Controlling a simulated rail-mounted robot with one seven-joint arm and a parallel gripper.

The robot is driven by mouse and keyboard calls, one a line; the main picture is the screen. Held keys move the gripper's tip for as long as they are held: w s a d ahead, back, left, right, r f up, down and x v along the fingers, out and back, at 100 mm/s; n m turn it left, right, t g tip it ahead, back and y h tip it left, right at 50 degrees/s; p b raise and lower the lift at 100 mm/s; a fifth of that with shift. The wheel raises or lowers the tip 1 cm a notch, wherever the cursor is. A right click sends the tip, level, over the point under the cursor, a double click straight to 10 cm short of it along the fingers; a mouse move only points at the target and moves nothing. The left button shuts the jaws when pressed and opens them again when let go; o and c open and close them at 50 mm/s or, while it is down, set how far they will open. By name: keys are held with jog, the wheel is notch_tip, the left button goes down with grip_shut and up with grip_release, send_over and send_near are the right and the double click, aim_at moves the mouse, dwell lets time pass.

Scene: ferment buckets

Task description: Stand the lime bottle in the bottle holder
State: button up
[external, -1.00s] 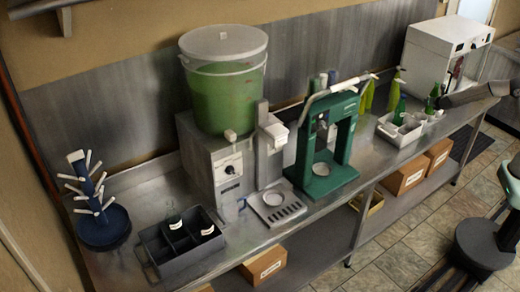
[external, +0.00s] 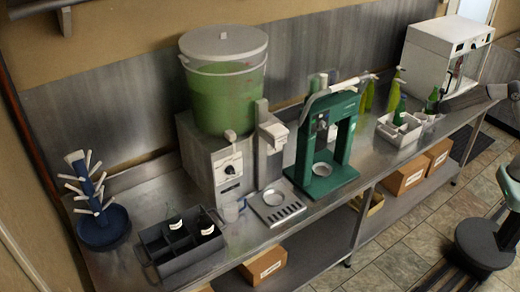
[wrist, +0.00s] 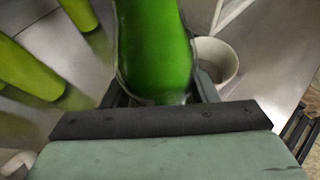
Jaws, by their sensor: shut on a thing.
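In the wrist view my gripper (wrist: 160,95) is shut on a bright green bottle (wrist: 152,40). In the external view my gripper (external: 438,104) is at the far right of the bench, with the green bottle (external: 431,99) upright at it. Whether the bottle's base touches the bench is hidden. Two yellow-green bottles (external: 367,97) (external: 396,84) stand to the left of it; yellow-green bottles also show at the left of the wrist view (wrist: 25,70). A dark grey divided holder (external: 184,262) at the near left end of the bench has dark bottles in some compartments.
A white crate (external: 399,139) with a green bottle stands just left of my gripper. A white cup (wrist: 217,62) is beside the held bottle. The green press (external: 323,184), the bucket dispenser (external: 213,165) and the blue drying rack (external: 103,230) stand along the bench. A white cabinet (external: 437,50) is behind.

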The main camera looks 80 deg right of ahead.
jog(key=shift+f, duration=0.4)
dwell(0.8)
jog(key=o, duration=1.6)
jog(key=v, duration=1.7)
jog(key=shift+a+b, duration=0.2)
jog(key=shift+b, duration=0.25)
jog(key=shift+s+r, duration=0.1)
jog(key=shift+r, duration=0.05)
